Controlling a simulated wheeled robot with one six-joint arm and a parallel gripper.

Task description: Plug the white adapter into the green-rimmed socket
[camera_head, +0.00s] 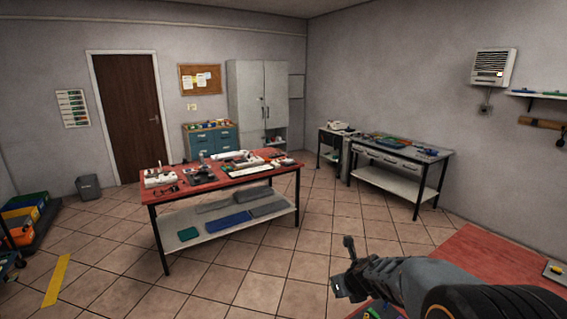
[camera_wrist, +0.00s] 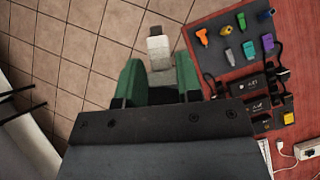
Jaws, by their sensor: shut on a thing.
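My gripper (camera_wrist: 158,78) has green fingers and is shut on a white-and-grey block (camera_wrist: 158,45), which sticks out past the fingertips over the tiled floor. It may be the white adapter; its plug end cannot be made out. In the head view my gripper (camera_head: 347,284) is at the lower middle, beside the near red bench, and the block is not clear there. A white socket box (camera_wrist: 309,149) lies at the lower right of the wrist view, partly cut off. I cannot make out a green rim in either view.
On the red bench (camera_wrist: 290,35) lie a dark mat (camera_wrist: 229,70) with several coloured connectors, black adapters (camera_wrist: 252,86) with cables, and a small white plug (camera_wrist: 284,161). A red-topped table (camera_head: 225,179) stands across the room. Tiled floor lies open between.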

